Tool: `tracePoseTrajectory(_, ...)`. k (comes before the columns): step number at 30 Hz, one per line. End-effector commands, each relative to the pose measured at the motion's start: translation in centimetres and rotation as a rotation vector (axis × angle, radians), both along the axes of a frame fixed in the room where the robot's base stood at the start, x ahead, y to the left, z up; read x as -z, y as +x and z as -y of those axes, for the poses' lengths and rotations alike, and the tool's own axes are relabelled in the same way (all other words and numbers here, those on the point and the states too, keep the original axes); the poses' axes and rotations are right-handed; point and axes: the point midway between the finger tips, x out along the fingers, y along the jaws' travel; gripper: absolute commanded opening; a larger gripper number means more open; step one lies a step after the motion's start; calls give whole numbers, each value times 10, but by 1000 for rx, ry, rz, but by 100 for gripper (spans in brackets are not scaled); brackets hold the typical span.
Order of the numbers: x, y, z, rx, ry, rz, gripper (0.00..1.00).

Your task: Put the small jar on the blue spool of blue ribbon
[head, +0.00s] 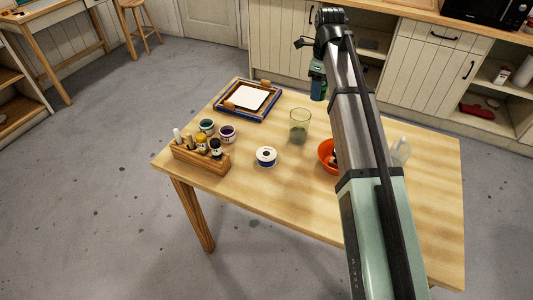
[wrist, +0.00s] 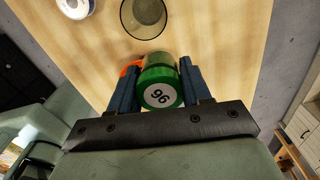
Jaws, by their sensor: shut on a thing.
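My gripper (wrist: 160,62) is shut on a small jar (wrist: 160,88) with a green lid marked 96, seen between the two blue fingers in the wrist view. In the head view the jar (head: 318,91) hangs below my gripper, above the far part of the table. The spool of blue ribbon (head: 266,152) lies flat near the table's middle, with a white top face and a dark centre hole. Its top is clear. The spool (wrist: 75,7) is cut off at the top left of the wrist view, apart from the jar.
A green glass (head: 299,127) stands behind and right of the spool. An orange bowl (head: 325,154) is partly hidden by my arm. A wooden rack (head: 213,165) of bottles and two jars (head: 228,132) stand left. A framed screen (head: 232,108) lies at the back left.

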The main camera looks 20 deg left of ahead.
Motion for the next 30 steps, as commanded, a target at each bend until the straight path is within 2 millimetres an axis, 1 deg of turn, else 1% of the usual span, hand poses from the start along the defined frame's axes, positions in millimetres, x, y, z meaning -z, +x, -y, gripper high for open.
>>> tracePoseTrajectory(1,1,-18,-13,-31,0,0,16)
tracePoseTrajectory(6,1,-67,-52,-126,1,0,16)
tracePoseTrajectory(9,1,-93,-70,-177,1,0,16)
tracePoseTrajectory(12,2,-116,-85,-221,1,0,16)
tracePoseTrajectory(18,2,-152,-105,-286,1,0,16)
tracePoseTrajectory(19,3,-156,-108,-295,1,0,16)
tracePoseTrajectory(24,28,-154,-107,-291,0,-2,16)
tracePoseTrajectory(27,40,-154,-107,-291,0,-1,16)
tracePoseTrajectory(30,48,-153,-107,-291,0,-1,16)
